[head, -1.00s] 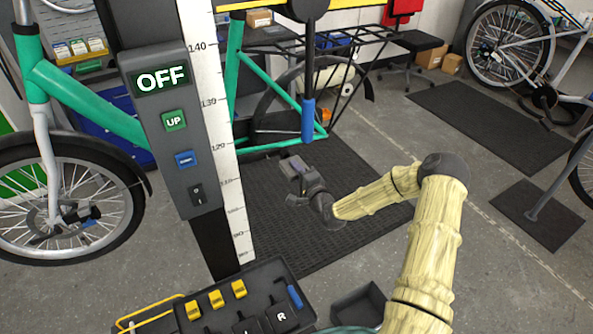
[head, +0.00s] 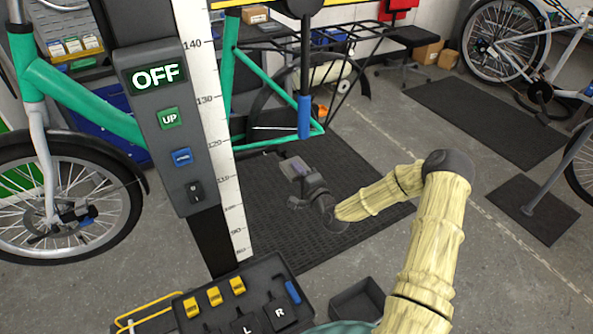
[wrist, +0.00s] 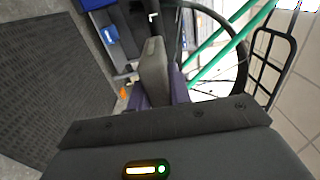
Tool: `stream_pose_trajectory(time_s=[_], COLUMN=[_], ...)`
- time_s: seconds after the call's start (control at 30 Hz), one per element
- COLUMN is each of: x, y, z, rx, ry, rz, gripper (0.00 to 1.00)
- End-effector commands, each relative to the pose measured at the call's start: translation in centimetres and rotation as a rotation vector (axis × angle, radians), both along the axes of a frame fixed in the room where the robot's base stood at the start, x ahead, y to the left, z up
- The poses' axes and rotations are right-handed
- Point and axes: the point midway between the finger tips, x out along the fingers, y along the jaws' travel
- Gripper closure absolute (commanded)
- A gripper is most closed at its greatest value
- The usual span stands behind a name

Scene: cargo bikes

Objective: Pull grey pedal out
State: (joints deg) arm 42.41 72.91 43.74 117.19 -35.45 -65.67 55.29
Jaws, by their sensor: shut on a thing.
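My gripper (head: 293,170) is low over the dark floor mat, to the right of the lift column. In the wrist view its dark purple fingers (wrist: 178,88) are shut on a flat grey block that looks like the grey pedal (wrist: 153,72). In the head view the pedal (head: 297,165) is a small grey shape at the fingertips. It appears apart from the teal bike frame (head: 85,97); no crank can be seen joined to it. The column hides part of the bike.
The lift column (head: 180,130) with its OFF display stands close left. A tool tray (head: 262,270) with yellow pieces and blocks marked L and R is in front, with an empty dark bin (head: 357,300) beside it. A blue-gripped bar (head: 305,115) hangs above my gripper.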

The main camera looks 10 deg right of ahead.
Motion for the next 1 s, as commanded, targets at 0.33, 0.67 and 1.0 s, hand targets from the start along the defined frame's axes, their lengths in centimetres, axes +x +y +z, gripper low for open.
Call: stream_pose_trajectory(time_s=[0.33, 0.67, 1.0], x=[-0.8, -1.6, -2.3], y=[-0.3, -0.5, -0.8], z=[0.0, 0.0, 0.1], rx=[0.000, 0.000, 0.001], ry=[-0.001, -0.001, -0.001], rz=[0.000, 0.000, 0.000], gripper=[1.00, 1.00, 1.00])
